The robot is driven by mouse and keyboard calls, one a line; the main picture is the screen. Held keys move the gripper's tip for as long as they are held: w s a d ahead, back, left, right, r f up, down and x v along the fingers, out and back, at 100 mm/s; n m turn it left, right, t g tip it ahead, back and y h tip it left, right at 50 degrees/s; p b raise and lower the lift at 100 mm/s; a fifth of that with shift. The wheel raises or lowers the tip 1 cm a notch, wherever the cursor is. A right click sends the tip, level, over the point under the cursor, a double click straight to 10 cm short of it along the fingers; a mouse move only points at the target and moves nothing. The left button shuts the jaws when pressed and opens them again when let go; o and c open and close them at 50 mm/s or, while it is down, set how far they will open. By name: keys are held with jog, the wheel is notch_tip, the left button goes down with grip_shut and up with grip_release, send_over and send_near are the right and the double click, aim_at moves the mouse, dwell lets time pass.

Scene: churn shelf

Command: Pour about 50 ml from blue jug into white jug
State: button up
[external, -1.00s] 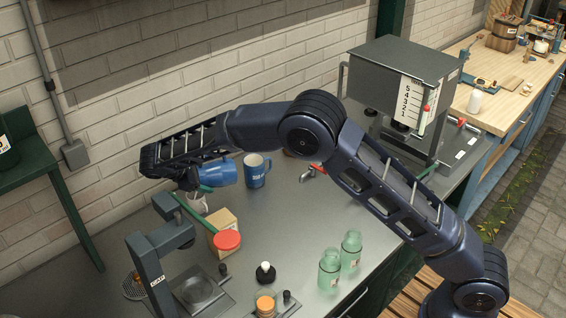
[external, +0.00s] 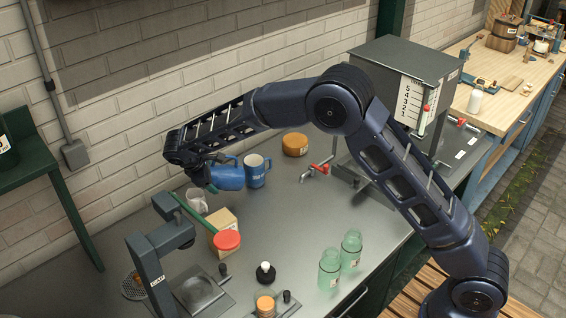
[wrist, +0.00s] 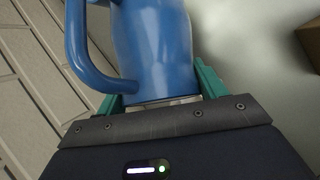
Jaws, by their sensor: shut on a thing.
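The blue jug (external: 229,178) is in my gripper (external: 208,183), close to the blue mug in the external view. In the wrist view the blue jug (wrist: 158,45) fills the middle, its handle at the left. My gripper's green fingers (wrist: 163,92) are shut on the jug near one end. The jug looks roughly upright; its mouth and contents cannot be seen. The white jug (external: 197,201) stands on the grey bench, below and left of the blue jug and apart from it. Its contents cannot be made out.
A blue mug (external: 257,171) stands right beside the blue jug. A tan carton (external: 222,228) with a red-lidded item (external: 227,240) is in front of the white jug. Green jars (external: 330,268) and a dark stand (external: 160,262) are nearer. The bench's middle is clear.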

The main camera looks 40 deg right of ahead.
aim_at(232, 158)
jog(key=shift+f, duration=0.1)
jog(key=shift+s+d+f+t+y, duration=0.1)
jog(key=shift+d+f+t+y, duration=0.1)
jog(key=shift+y, duration=0.35)
jog(key=shift+s+d+f+t+y, duration=0.1)
jog(key=shift+f+t+y, duration=0.1)
jog(key=shift+y, duration=0.35)
jog(key=shift+r, duration=0.1)
dwell(1.4)
